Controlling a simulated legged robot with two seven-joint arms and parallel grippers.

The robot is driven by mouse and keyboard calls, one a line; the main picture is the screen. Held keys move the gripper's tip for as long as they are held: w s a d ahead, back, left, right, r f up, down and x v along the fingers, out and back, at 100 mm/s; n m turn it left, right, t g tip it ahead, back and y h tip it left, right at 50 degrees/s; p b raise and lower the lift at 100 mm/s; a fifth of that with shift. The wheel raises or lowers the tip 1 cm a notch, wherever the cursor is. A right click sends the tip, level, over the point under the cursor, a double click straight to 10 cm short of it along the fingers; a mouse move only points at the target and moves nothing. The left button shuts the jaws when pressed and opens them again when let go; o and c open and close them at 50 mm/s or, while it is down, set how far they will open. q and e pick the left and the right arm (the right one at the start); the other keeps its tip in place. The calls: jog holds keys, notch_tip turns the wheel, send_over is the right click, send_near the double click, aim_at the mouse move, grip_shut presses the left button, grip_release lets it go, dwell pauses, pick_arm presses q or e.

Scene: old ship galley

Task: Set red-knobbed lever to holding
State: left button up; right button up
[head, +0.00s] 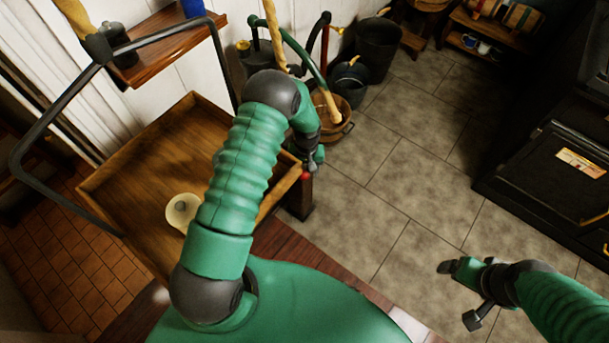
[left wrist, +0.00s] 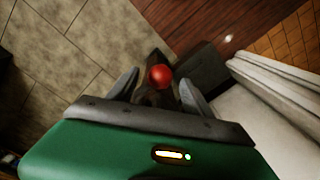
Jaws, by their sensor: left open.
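My left gripper (head: 309,160) points down just above the knob. It is open, with a finger on each side of the knob in the left wrist view, and I see no contact. Most of the lever is hidden under the knob and gripper. My right gripper (head: 461,293) hangs over the floor at the lower right, away from the lever.
A wooden tray (head: 150,165) with a pale round piece (head: 182,211) lies under my left arm. A wooden bucket (head: 330,118) and dark pails (head: 377,48) stand beyond. A black stove (head: 550,165) is at the right. The tiled floor (head: 400,170) between is clear.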

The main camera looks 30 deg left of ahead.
aim_at(304, 175)
pick_arm(q)
notch_tip(304, 175, down, 4)
jog(key=shift+a+r, duration=0.15)
jog(key=shift+r, duration=0.1)
jog(key=shift+c, duration=1.2)
grip_shut()
